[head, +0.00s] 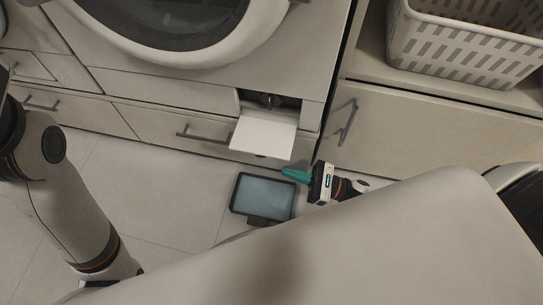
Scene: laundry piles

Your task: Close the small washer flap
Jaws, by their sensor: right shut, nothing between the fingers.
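The small washer flap (262,136) is a white square panel at the lower right of the washer front. It hangs open, tilted outward, below a dark recess (270,101) with a round knob-like part inside. My right gripper (290,174) has teal fingers that are shut and empty.
The washer's round door (255,45) is above, cut by the top edge. Drawers with dark handles (203,138) lie left of the flap. A cabinet door (420,125) with a handle is at right, under a slotted laundry basket (465,48). Tiled floor (165,190) is clear at left.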

